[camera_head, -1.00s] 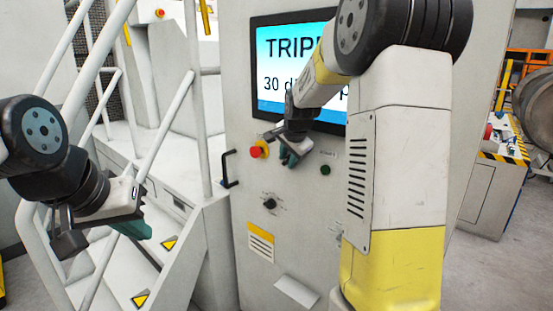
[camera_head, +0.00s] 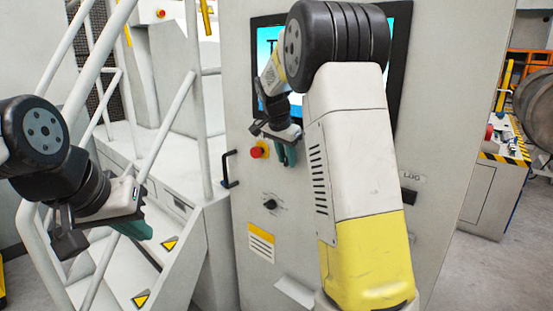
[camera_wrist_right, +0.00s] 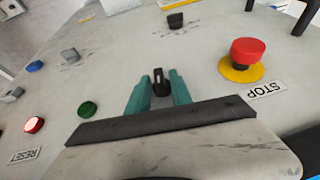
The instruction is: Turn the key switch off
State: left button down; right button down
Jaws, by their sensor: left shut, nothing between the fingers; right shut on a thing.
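The black key switch (camera_wrist_right: 160,83) stands out from the grey panel in the right wrist view. The teal fingers of my right gripper (camera_wrist_right: 160,92) are on either side of it, shut on it. In the head view my right gripper (camera_head: 287,154) is at the panel below the screen, just right of the red stop button (camera_head: 257,152); the key switch is hidden there. My left gripper (camera_head: 138,231) is shut and empty, in front of the stairs at the left.
A black rotary knob (camera_head: 270,204) sits lower on the panel. A green button (camera_wrist_right: 88,109) and a red reset button (camera_wrist_right: 34,125) are to the left in the wrist view. A black handle (camera_head: 230,168) and white stair rails (camera_head: 197,100) lie left of the panel. My right arm covers much of the screen (camera_head: 400,40).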

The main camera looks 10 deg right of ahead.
jog(key=g+h, duration=0.2)
jog(key=shift+w+a+n+g, duration=0.2)
jog(key=shift+w+n+g, duration=0.1)
jog(key=shift+w+a+f+n+g+h, duration=0.1)
jog(key=shift+n+g+h, duration=0.1)
jog(key=shift+g+h, duration=0.45)
jog(key=shift+a+n+g+h, duration=0.1)
jog(key=shift+n+g+h, duration=0.1)
jog(key=shift+g+h, duration=0.4)
jog(key=c, duration=1.4)
grip_release()
jog(key=shift+c, duration=0.2)
jog(key=v, duration=0.7)
jog(key=shift+a+r, duration=0.15)
jog(key=shift+r, duration=0.15)
jog(key=shift+w, duration=0.15)
